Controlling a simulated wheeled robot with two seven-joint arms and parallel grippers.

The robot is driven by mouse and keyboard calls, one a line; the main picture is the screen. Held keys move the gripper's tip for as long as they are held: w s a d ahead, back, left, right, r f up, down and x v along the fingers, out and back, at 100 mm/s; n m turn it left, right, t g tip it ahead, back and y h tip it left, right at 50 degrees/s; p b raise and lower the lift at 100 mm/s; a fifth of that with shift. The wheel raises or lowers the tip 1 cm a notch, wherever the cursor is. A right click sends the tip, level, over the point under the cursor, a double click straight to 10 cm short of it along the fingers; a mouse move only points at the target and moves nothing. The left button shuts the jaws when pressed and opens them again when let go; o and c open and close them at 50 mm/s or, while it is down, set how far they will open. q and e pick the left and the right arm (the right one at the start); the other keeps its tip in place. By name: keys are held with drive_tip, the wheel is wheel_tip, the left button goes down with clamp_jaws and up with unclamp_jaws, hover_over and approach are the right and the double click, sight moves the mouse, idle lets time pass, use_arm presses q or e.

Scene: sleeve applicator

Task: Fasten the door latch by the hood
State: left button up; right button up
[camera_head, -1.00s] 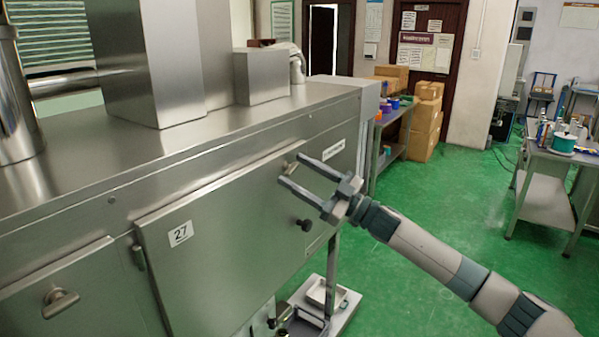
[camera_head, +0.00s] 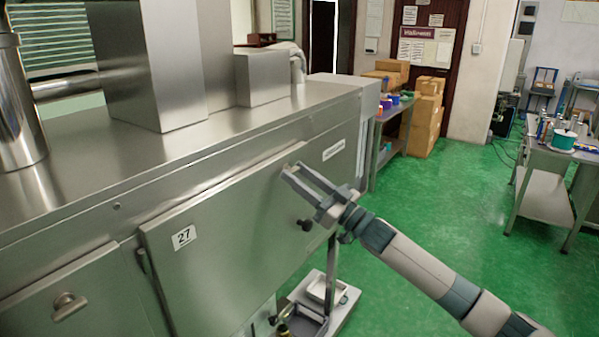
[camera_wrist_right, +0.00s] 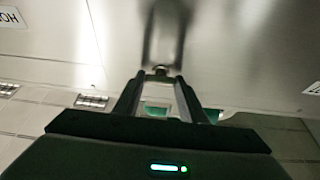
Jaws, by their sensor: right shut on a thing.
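The metal door (camera_head: 225,250) marked 27 on the long steel machine looks shut or nearly flush with the front. My right gripper (camera_head: 292,171) is at the door's upper right corner. In the right wrist view its two fingers (camera_wrist_right: 160,82) are closed on a small metal latch (camera_wrist_right: 160,70), which sits between the fingertips against the steel face. In the head view the fingers mostly cover the latch, so its exact turn cannot be told. My left gripper is not in view.
A dark round knob (camera_head: 305,225) sticks out below my right gripper. A white label (camera_head: 334,150) is on the steel front to the right. A small cart (camera_head: 325,295) stands below. The green floor (camera_head: 440,200) to the right is open.

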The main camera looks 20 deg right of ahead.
drive_tip(key=o, duration=1.1)
drive_tip(key=shift+c, duration=0.2)
drive_tip(key=b+v, duration=0.7)
drive_tip(key=v, duration=1)
drive_tip(key=shift+s+f, duration=0.2)
drive_tip(key=shift+d+f, duration=0.1)
